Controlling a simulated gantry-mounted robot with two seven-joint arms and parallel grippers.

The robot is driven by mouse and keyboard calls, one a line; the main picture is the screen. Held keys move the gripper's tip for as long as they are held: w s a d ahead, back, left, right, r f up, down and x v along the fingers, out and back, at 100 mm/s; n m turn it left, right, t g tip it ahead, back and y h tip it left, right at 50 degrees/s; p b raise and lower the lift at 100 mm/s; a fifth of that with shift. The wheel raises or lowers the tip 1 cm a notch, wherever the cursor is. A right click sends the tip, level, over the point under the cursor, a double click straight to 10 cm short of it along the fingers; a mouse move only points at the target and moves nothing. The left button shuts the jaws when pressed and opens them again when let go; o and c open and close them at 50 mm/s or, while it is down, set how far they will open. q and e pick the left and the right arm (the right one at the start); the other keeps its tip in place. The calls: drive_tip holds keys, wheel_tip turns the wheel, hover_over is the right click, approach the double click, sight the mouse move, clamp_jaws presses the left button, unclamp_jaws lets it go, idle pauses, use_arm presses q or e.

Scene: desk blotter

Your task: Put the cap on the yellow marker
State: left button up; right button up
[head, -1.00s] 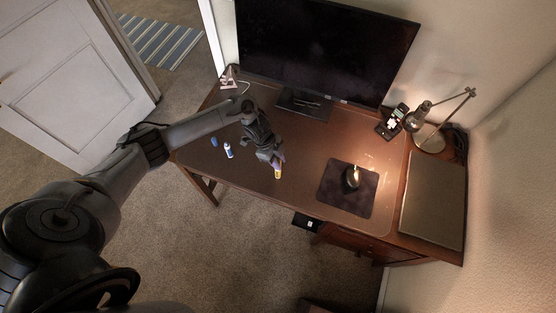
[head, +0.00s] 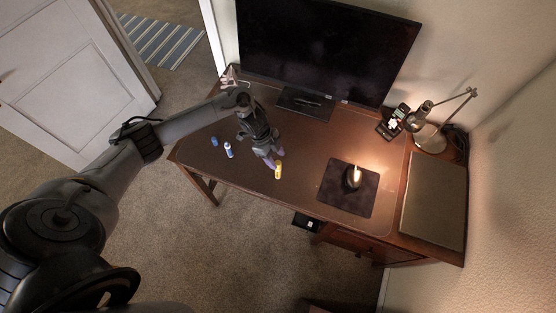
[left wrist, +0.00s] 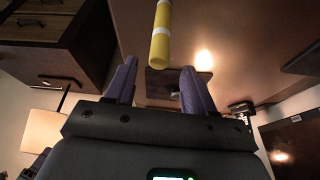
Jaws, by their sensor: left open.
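The yellow marker (head: 278,171) is on the desk near its front edge, just beside my left gripper (head: 270,161). In the left wrist view the marker (left wrist: 160,48) shows as a yellow stick with a white band between two yellow parts. It lies beyond the purple fingertips of my left gripper (left wrist: 159,78), which are spread apart with nothing between them. I cannot make out a separate yellow cap, nor whether the upper yellow part is the cap. My right gripper is not in view.
A small blue piece (head: 214,141) and a blue-and-white marker (head: 228,150) are on the desk at left. A monitor (head: 325,45) stands behind. A mouse (head: 352,176) on a dark pad (head: 334,190) and a lamp (head: 430,137) are at right.

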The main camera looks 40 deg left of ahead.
use_arm(q)
drive_tip(key=v, duration=0.7)
drive_tip(key=shift+r, duration=0.35)
drive_tip(key=shift+a, duration=0.1)
